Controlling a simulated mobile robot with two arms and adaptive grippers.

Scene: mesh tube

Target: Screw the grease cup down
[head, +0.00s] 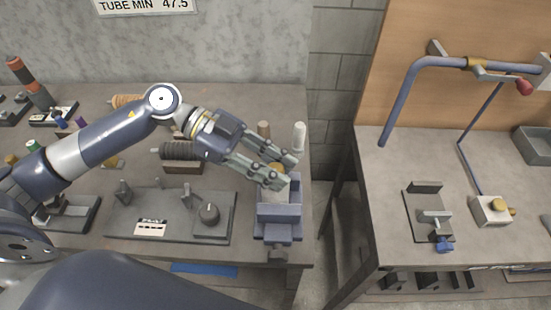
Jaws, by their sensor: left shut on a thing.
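My left gripper (283,173) reaches in from the left over the blue-grey vise (278,214) at the right end of the left bench. Its fingers are shut on a small part, taken to be the grease cup, at the top of the vise. The fingers hide most of that part. A pale piece (279,190) shows just under the fingertips, between the vise jaws. I cannot tell how far down the cup sits. My right gripper is not in view.
A grey fixture plate with a round knob (209,213) lies left of the vise. A white cylinder (299,137) stands behind it. A gap separates the benches. The right bench holds a blue bent pipe (400,85) and a white block with a brass knob (490,211).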

